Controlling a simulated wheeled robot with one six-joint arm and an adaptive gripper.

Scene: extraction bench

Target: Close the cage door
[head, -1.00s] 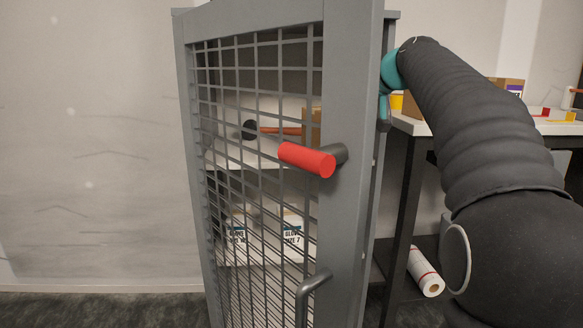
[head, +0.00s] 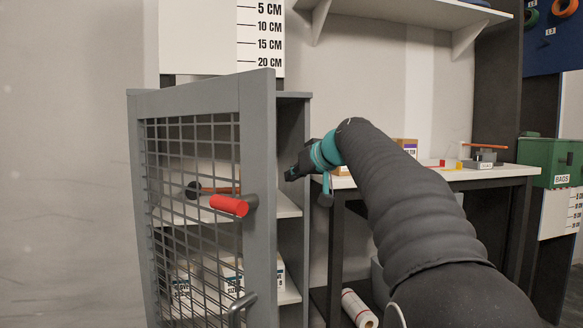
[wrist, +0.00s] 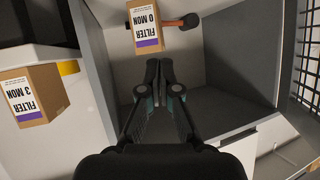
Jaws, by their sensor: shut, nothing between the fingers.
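The cage door (head: 259,130) is a grey frame with wire mesh. It stands open, swung out from the cabinet (head: 293,118). A red-ended handle (head: 229,205) and a grey pull (head: 242,304) are on its frame. Part of its mesh shows at the right edge of the wrist view (wrist: 309,60). My gripper (head: 289,174) is to the right of the door's free edge in the head view, overlapping the cabinet's side wall. In the wrist view its fingers (wrist: 159,68) are together and empty, pointing toward the cabinet's inside. I see no contact with the door.
A filter box (wrist: 145,25) and an orange-handled tool (wrist: 187,21) lie inside the cabinet. Another filter box (wrist: 30,95) is on the white table (head: 450,176) at the right. A paper roll (head: 359,307) is under that table. A green bin (head: 550,160) stands farther right.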

